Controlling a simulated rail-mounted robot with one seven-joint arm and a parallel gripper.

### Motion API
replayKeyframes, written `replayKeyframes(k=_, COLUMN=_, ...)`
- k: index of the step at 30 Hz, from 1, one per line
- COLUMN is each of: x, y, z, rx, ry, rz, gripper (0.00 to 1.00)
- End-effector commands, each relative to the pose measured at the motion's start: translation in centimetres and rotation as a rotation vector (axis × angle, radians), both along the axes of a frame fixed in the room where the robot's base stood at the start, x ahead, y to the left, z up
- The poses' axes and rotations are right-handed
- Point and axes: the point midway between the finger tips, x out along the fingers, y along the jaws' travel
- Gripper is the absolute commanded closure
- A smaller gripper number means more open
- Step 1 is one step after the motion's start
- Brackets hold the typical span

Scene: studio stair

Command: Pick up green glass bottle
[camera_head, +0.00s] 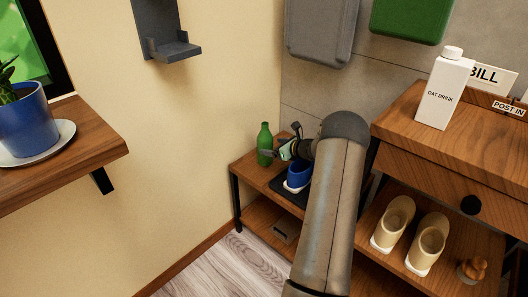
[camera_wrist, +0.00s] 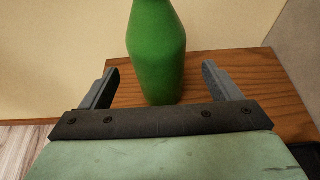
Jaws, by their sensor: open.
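The green glass bottle (camera_head: 265,145) stands upright near the left back of a low wooden shelf unit in the corner. In the wrist view the bottle (camera_wrist: 157,50) stands between my two open fingers, with a gap on each side; its top is cut off by the picture edge. My gripper (camera_wrist: 160,82) is open and holds nothing. In the head view my gripper (camera_head: 272,153) is small, at the bottle's right side, and partly hidden by my arm.
The wall is close behind. A wooden cabinet (camera_head: 430,145) with an oat drink carton (camera_head: 443,92) stands to the right. Beige shoes (camera_head: 427,243) sit below.

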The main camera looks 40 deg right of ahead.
Motion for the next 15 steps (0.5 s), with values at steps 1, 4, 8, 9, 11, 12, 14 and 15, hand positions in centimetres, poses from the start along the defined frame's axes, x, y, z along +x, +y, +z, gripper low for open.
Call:
replayKeyframes(k=1, x=0.7, y=0.2, z=-0.5, rx=0.000, ry=0.000, rz=0.002, gripper=0.16)
replayKeyframes(k=4, x=1.9, y=0.5, z=-0.9, rx=-0.001, ry=0.000, rz=0.005, gripper=0.16)
replayKeyframes(k=8, x=3.0, y=0.7, z=-1.3, rx=-0.001, ry=0.001, rz=0.003, gripper=0.16)
replayKeyframes(k=9, x=3.2, y=0.7, z=-1.4, rx=-0.002, ry=0.001, rz=0.003, gripper=0.16)
replayKeyframes(k=11, x=3.3, y=0.7, z=-1.4, rx=-0.002, ry=0.001, rz=0.003, gripper=0.16)
replayKeyframes(k=12, x=3.4, y=0.7, z=-1.4, rx=-0.002, ry=0.001, rz=0.003, gripper=0.16)
replayKeyframes(k=14, x=3.4, y=0.7, z=-1.3, rx=-0.002, ry=0.001, rz=0.003, gripper=0.16)
replayKeyframes(k=15, x=3.4, y=0.7, z=-1.3, rx=-0.002, ry=0.001, rz=0.003, gripper=0.16)
